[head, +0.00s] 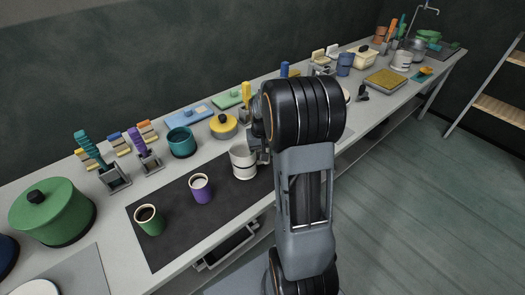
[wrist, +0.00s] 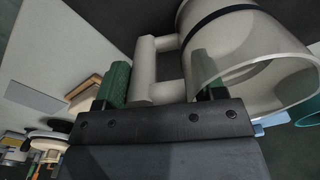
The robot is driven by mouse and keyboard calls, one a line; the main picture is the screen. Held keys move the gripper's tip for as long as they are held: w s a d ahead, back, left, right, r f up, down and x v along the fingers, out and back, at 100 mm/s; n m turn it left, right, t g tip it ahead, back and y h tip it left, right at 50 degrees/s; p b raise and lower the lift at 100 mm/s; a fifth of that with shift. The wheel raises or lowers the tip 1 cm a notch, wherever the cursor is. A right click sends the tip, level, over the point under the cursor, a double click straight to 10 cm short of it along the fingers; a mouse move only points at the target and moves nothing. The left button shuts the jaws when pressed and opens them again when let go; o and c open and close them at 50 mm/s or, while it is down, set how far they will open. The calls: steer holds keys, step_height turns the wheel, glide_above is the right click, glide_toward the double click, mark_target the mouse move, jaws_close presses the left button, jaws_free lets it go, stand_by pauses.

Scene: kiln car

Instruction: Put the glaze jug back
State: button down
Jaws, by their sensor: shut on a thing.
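A white jug with a dark band, which I take for the glaze jug (head: 243,162), is at the right end of the dark mat (head: 178,222) on the long bench. I cannot tell whether it touches the surface. In the wrist view the jug (wrist: 258,70) lies large at the upper right, with its handle toward me. My gripper (wrist: 160,82) is shut on that handle, with a green pad showing on the left finger. In the head view my arm hides most of the gripper.
A purple cup (head: 201,189) and a green cup (head: 149,220) stand on the mat, left of the jug. A green lidded pot (head: 52,211) stands far left. The mat's front is clear.

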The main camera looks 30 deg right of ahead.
stand_by(0.3)
steer(key=shift+c, duration=0.7)
jaws_free()
steer(key=shift+r, duration=0.15)
steer(key=shift+r+p, duration=3.05)
steer(key=shift+r, duration=0.8)
step_height(320, 180, up, 14)
steer(key=shift+f, duration=0.15)
